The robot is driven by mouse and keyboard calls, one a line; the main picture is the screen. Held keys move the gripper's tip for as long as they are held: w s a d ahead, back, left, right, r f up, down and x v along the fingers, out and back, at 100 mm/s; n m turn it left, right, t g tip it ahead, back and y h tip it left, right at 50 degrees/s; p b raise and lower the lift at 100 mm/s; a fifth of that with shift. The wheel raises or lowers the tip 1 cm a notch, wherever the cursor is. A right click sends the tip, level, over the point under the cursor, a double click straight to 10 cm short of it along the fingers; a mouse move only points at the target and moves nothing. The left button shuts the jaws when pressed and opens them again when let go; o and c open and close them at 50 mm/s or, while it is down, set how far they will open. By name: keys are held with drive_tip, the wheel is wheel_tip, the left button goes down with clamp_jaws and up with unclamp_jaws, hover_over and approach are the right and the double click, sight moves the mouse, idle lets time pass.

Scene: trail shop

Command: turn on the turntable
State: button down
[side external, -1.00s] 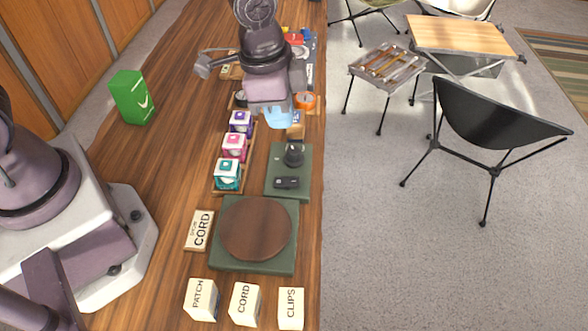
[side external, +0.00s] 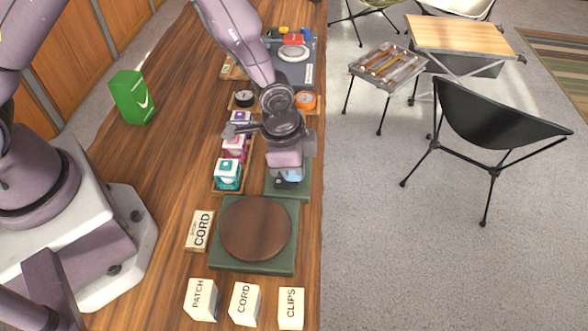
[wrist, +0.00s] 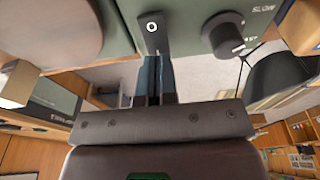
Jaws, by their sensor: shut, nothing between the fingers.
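The turntable has a round brown platter (side external: 255,228) on a green base (side external: 232,264). Behind it lies a green control panel (side external: 303,191), mostly covered by my gripper (side external: 288,177) in the side view. In the wrist view the panel carries a black rocker switch (wrist: 152,34) marked "O" and a black knob (wrist: 222,36) beside the word SLOW. The platter (wrist: 58,28) shows at upper left there. My gripper (wrist: 154,62) is shut and empty, its fingertips close to the end of the switch. I cannot tell whether they touch it.
Small boxes, one teal (side external: 227,174) and one pink (side external: 234,148), stand left of the panel. A CORD sign (side external: 200,231) lies left of the turntable, and white labelled blocks (side external: 243,304) stand in front. A green box (side external: 132,97) stands farther back.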

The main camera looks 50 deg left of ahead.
drive_tip(key=shift+f, duration=0.45)
drive_tip(key=shift+w+d+f, duration=0.15)
drive_tip(key=shift+f, duration=0.15)
drive_tip(key=shift+g, duration=0.3)
drive_tip(key=shift+s+a, duration=0.2)
drive_tip(key=shift+s+a+r, duration=0.25)
drive_tip(key=shift+s+a, duration=0.2)
drive_tip(key=shift+w+r, duration=0.1)
drive_tip(key=shift+r, duration=0.05)
